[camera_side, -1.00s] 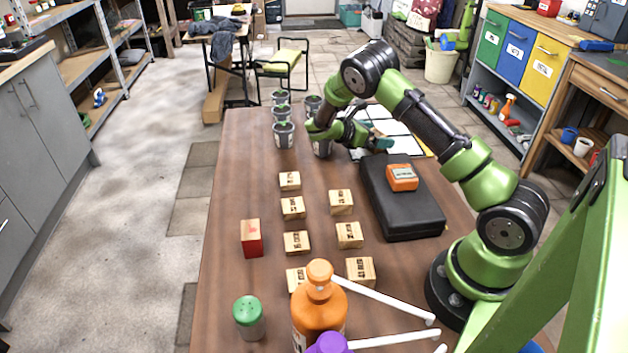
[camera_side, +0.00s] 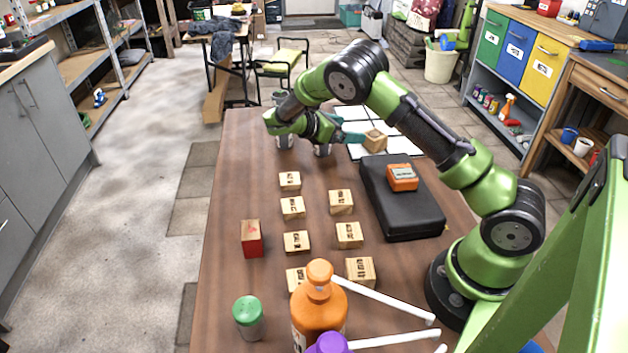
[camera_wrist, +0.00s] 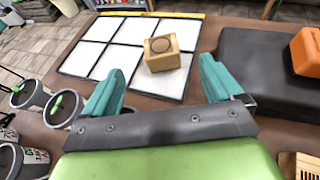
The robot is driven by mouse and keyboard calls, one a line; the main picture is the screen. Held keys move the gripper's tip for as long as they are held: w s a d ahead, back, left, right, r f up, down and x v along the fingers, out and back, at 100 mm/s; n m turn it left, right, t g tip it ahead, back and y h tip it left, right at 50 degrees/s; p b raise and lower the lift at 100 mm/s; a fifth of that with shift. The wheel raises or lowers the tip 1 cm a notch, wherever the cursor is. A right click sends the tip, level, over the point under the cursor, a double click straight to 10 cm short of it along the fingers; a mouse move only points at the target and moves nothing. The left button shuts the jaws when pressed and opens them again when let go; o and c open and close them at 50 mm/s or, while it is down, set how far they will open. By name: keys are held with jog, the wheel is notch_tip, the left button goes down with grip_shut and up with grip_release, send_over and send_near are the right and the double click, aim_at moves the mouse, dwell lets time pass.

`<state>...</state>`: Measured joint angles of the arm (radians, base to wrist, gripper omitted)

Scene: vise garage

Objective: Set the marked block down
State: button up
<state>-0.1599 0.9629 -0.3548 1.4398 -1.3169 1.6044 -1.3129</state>
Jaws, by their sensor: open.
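The marked block (camera_wrist: 162,52) is a wooden cube with a dark ring on its top. It sits on the front right cell of a white panelled grid (camera_wrist: 95,60) in the wrist view. In the side view the block (camera_side: 375,141) stands at the near part of the grid (camera_side: 398,125). My gripper (camera_wrist: 160,85) is open, with its teal fingers apart and nothing between them. The block is beyond the fingertips, clear of them. In the side view my gripper (camera_side: 352,136) is just left of the block.
A black case (camera_side: 400,205) with an orange device (camera_side: 402,178) lies right of the grid. Several dark pots (camera_wrist: 62,108) stand to the left, close to my gripper. Several wooden blocks (camera_side: 293,208) and a red block (camera_side: 251,238) occupy the nearer table.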

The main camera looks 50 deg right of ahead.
jog(key=s+a+r+m+t+y, duration=0.6)
jog(key=s+a+r+m+y, duration=0.1)
jog(key=a, duration=0.5)
jog(key=s+a+r+m+t+y, duration=0.6)
jog(key=s+a+r+m, duration=0.4)
jog(key=s+a, duration=0.2)
jog(key=shift+s+r+m+y, duration=0.2)
jog(key=shift+m+y, duration=0.1)
jog(key=shift+y, duration=0.5)
